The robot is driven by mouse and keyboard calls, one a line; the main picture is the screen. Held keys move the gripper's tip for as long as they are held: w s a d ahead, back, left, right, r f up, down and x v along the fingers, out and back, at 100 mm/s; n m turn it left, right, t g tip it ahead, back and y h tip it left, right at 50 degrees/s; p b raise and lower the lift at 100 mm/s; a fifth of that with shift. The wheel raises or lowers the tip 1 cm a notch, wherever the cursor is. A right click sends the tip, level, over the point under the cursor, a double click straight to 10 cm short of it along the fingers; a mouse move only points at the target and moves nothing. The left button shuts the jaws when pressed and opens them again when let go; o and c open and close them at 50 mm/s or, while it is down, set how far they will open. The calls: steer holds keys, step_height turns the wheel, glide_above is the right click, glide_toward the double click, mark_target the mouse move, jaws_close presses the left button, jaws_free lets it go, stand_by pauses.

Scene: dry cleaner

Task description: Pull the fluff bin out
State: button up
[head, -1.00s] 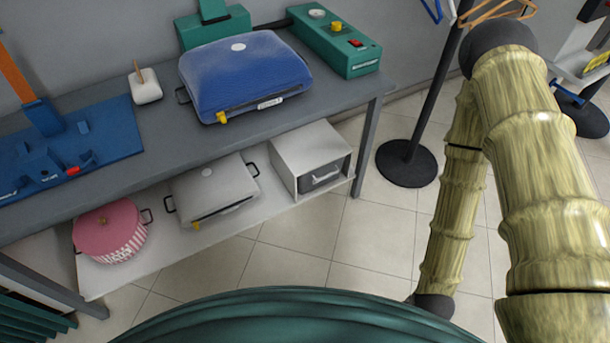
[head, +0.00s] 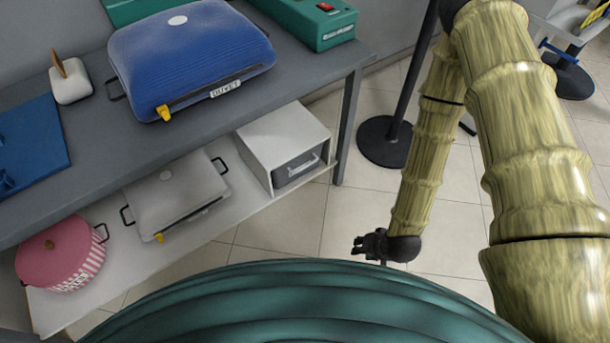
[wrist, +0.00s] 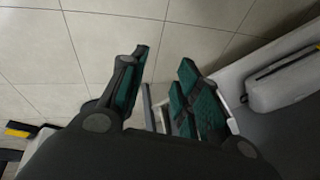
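A white box (head: 265,140) stands at the right end of the lower shelf. The front of a grey drawer with a pale bar handle (head: 303,166) fills its opening; I take this for the fluff bin. It looks shut in its box. My gripper (head: 368,246) is low over the floor, to the right of and in front of the drawer, apart from it. In the wrist view my gripper (wrist: 160,85) has its green-padded fingers spread, with nothing clearly held. Pale parts, probably of the box, show behind the fingers and are mostly hidden.
A grey case (head: 175,195) and a pink striped pot (head: 60,255) share the lower shelf (head: 205,225). A blue case (head: 190,60) is on the tabletop above. A table leg (head: 347,125) and a black post base (head: 385,142) stand near the box. The tiled floor in front is clear.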

steer(key=w+a+f+m+t+y+b, duration=0.25)
steer(key=w+a+f+b, duration=0.2)
steer(key=w+b, duration=0.35)
steer(key=w+a+f+m+t+y+b, duration=0.1)
steer(key=w+a+f+m+t+b, duration=0.15)
steer(key=w+f+b, duration=0.4)
steer(key=m+t+y+b, duration=0.3)
steer(key=t+y+b, duration=0.1)
steer(key=b, duration=1)
glide_toward(305, 167)
steer(key=shift+h, duration=0.25)
steer(key=b+x, duration=0.4)
steer(key=x, duration=0.6)
steer(key=shift+w+a+f, duration=0.1)
steer(key=shift+a, duration=0.05)
jaws_close()
